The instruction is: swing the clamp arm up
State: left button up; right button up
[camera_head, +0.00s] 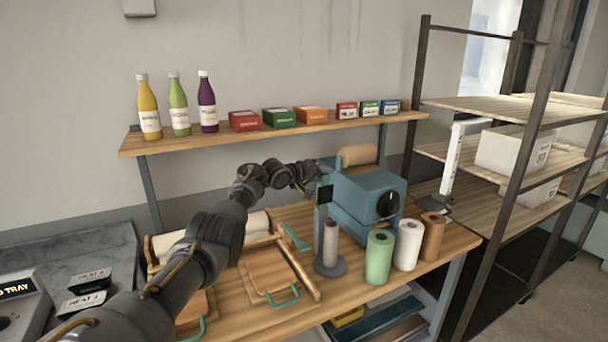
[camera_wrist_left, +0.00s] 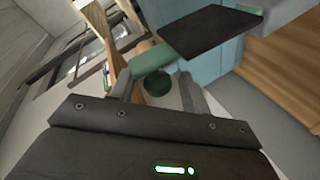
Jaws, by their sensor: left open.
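The blue machine (camera_head: 367,203) stands at the back of the wooden table with a kraft roll (camera_head: 357,155) on top and a black knob (camera_head: 387,204). A green bar (camera_wrist_left: 150,60), which looks like the clamp arm's grip, shows in the left wrist view, with a dark round end below it. My left gripper (camera_head: 318,176) is at the machine's left side. In the left wrist view its open fingers (camera_wrist_left: 157,92) are on either side of the green bar's lower end; I cannot tell whether they touch it. A dark plate (camera_wrist_left: 210,35) is close beyond. My right gripper is out of view.
A grey stand with a small roll (camera_head: 331,245) and green (camera_head: 379,257), white (camera_head: 408,245) and brown (camera_head: 432,236) rolls stand along the table's front right. A wooden tray (camera_head: 312,284) with green handles lies left. A shelf (camera_head: 270,131) with bottles and boxes is behind.

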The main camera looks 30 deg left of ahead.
pick_arm(q)
jog(key=shift+s+r, duration=0.2)
jog(key=shift+s, duration=0.3)
jog(key=b+v, duration=0.2)
jog(key=v, duration=0.6)
jog(key=shift+s+f, duration=0.1)
jog(key=shift+f, duration=0.1)
